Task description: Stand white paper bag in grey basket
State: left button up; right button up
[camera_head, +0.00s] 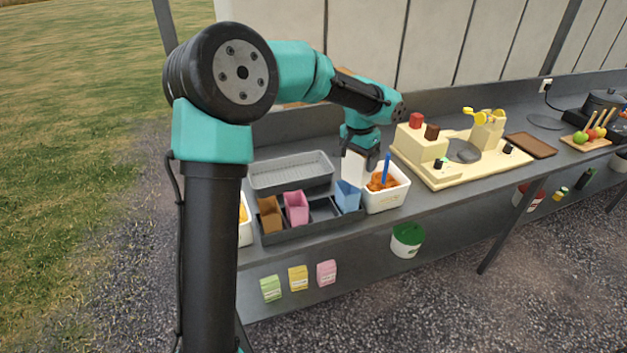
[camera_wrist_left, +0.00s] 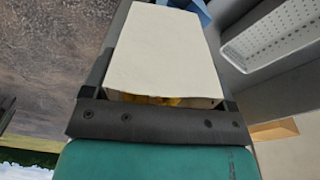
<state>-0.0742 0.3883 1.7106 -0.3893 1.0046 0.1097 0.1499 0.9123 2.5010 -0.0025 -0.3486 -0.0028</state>
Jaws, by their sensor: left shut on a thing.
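The white paper bag (camera_head: 352,168) hangs under my left gripper (camera_head: 361,153), which is shut on it. In the left wrist view the bag (camera_wrist_left: 165,50) fills the middle, and something yellow shows at its near opening. The grey basket (camera_head: 291,158) is a long, shallow, perforated tray at the back left of the counter, and looks empty. It also shows at the upper right in the left wrist view (camera_wrist_left: 270,38). The bag is to the right of the basket and apart from it. My right gripper is not in view.
A dark divided tray (camera_head: 322,228) holds brown (camera_head: 269,214), pink (camera_head: 295,207) and blue (camera_head: 347,195) bags in front of the basket. A white tub (camera_head: 388,200) with orange food and a blue scoop stands right of it. A cream machine (camera_head: 450,170) stands further right.

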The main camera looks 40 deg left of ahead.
pick_arm(q)
jog(key=s+a+f+m, duration=0.1)
jog(key=a+f+m, duration=0.1)
jog(key=a, duration=1.4)
jog(key=s+a+f+m, duration=0.1)
jog(key=a+f+m, duration=0.1)
jog(key=a, duration=1.4)
jog(key=shift+s+f+m, duration=0.3)
jog(key=shift+f+m, duration=0.1)
jog(key=shift+f, duration=0.3)
jog(key=shift+f, duration=0.15)
jog(key=shift+f, duration=2.4)
jog(key=shift+f, duration=0.1)
jog(key=shift+f, duration=2.4)
jog(key=shift+f, duration=0.15)
